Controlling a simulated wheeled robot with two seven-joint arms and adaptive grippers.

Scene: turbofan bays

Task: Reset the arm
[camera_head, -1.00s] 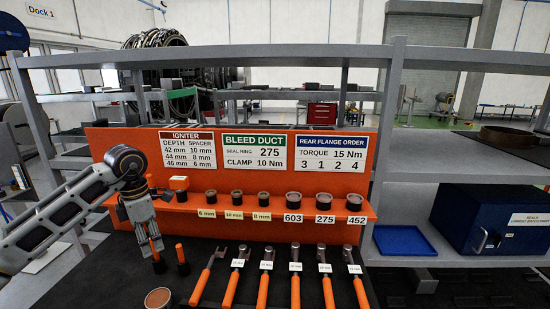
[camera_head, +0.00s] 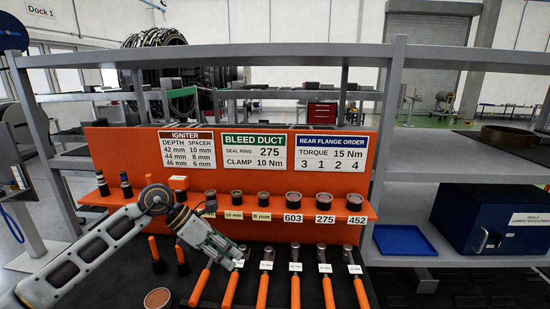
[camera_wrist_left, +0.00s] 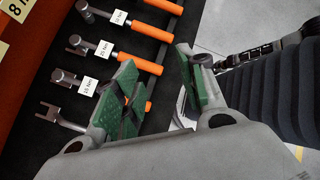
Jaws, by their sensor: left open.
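My left arm comes in from the left in the head view. Its gripper (camera_head: 232,259) points down and to the right, over the orange-handled tools on the dark bench top. In the left wrist view the two green-padded fingers (camera_wrist_left: 165,95) stand apart with nothing between them. Several torque tools with orange handles and white tags (camera_wrist_left: 105,50) lie beyond and left of the fingers. An open-ended wrench (camera_wrist_left: 62,117) lies at the lower left there. My right gripper does not show.
An orange rack (camera_head: 250,160) carries three signs and a shelf of spacers and rings. A blue tray (camera_head: 403,240) and a blue cabinet (camera_head: 480,215) stand on the right shelf. A round brown-topped pot (camera_head: 158,299) sits at the bench front.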

